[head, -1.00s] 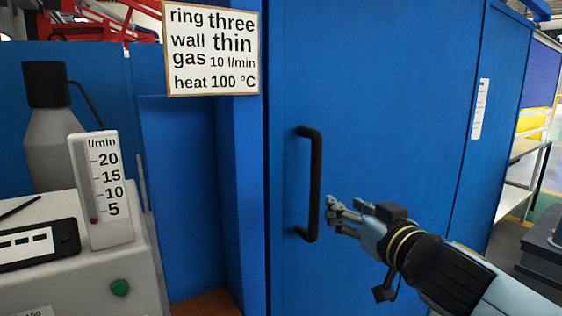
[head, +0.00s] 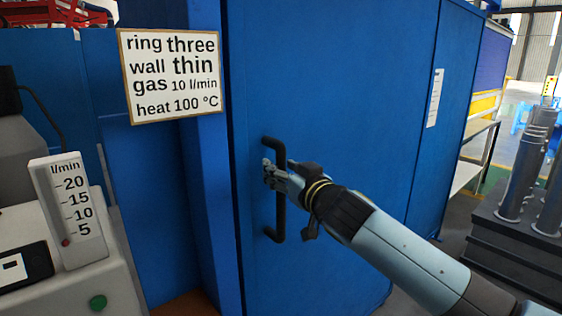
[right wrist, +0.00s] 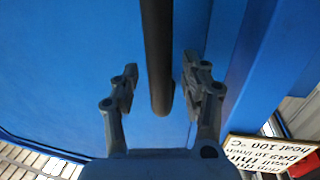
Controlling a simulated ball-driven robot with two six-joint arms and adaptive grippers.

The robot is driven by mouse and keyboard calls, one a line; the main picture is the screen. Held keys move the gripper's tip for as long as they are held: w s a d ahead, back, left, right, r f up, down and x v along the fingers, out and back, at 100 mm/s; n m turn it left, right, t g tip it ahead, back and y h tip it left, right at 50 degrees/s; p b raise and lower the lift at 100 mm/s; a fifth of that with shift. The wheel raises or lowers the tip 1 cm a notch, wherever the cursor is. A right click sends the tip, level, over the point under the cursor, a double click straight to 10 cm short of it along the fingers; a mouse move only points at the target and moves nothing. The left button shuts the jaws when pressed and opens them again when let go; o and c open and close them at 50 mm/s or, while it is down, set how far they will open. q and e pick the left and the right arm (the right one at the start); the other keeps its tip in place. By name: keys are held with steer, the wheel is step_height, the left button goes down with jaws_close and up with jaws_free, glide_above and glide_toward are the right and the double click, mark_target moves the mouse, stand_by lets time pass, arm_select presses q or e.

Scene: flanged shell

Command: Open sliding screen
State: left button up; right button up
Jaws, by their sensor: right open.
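The blue sliding screen (head: 350,90) stands ahead as a tall flat panel with a black vertical bar handle (head: 279,218) near its left edge. My right gripper (head: 268,172) is at the handle's upper half, partly covering it in the head view. In the right wrist view the handle (right wrist: 157,50) runs between the two open fingers of the right gripper (right wrist: 160,88). A gap shows on both sides of the bar, wider on the left, and neither finger is seen pressing on it. My left gripper is in neither view.
A sign (head: 172,75) hangs left of the screen. A white gauge (head: 70,210) stands on a pale unit with a green button (head: 97,302) at the left. At the right, metal cylinders (head: 520,175) stand on a dark block, with a shelf (head: 472,155) behind.

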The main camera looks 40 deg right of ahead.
steer(key=shift+w, duration=0.35)
jaws_close()
steer(key=shift+w+f, duration=0.15)
steer(key=shift+f, duration=0.05)
stand_by(0.4)
